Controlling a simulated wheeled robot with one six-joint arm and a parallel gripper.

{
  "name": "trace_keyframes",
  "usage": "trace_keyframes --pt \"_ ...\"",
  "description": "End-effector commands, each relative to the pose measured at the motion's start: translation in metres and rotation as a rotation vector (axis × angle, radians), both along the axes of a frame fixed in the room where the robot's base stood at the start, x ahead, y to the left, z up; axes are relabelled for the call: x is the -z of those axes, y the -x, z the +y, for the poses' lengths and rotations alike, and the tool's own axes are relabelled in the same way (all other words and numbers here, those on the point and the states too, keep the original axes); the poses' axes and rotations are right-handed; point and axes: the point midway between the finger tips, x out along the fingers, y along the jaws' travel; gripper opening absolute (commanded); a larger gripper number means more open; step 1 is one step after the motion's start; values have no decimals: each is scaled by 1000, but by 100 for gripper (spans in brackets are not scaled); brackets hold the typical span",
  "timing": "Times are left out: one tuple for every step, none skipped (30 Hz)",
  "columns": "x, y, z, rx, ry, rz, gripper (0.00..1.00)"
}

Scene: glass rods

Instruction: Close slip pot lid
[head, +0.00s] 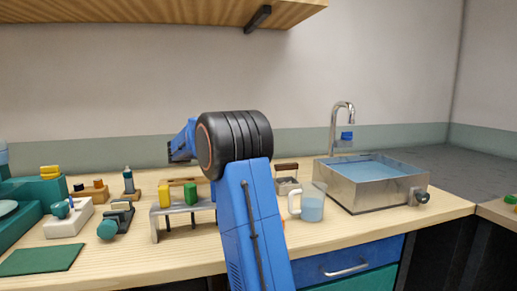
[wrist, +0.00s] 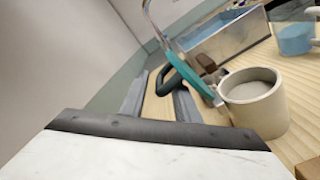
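The slip pot (wrist: 256,103) is a cream round cup with pale grey slip inside, at the right of the wrist view. Its teal lid (wrist: 180,70) appears open, tilted up beside the far left rim. A black loop (wrist: 171,83) shows at the lid's left side, and a brown block lies near the rim. The pot seems hidden behind my arm in the head view. My gripper (wrist: 157,85) shows two grey fingers with a gap between them, left of the pot; nothing is clearly held. It also shows in the head view (head: 178,151), above the counter.
A metal sink basin (head: 375,184) with water and a clear jug (head: 313,204) stand right of my arm. A small rack (head: 178,212) with yellow and green blocks stands left. A dark green mat (head: 42,260) and small tools lie farther left. A wooden shelf (head: 150,14) hangs above.

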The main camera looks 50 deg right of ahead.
Motion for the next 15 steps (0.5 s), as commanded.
trace_keyframes --pt "0 6 -8 4 -1 0 29" --pt "0 8 -12 2 -1 0 29" --pt "0 11 -17 2 -1 0 29" --pt "0 13 -21 3 0 1 29" --pt "0 16 -25 3 0 0 29" --pt "0 18 -29 2 -1 0 29" --pt "0 19 -32 1 0 0 29" --pt "0 21 -34 1 -1 0 29" --pt "0 22 -37 1 0 0 29" --pt "0 24 -39 1 0 0 29" --pt "0 25 -41 1 1 -1 29" --pt "0 25 -42 1 1 -1 29" --pt "0 26 -43 1 1 0 29" --pt "0 26 -44 0 1 -1 29" --pt "0 27 -45 0 1 -1 29"
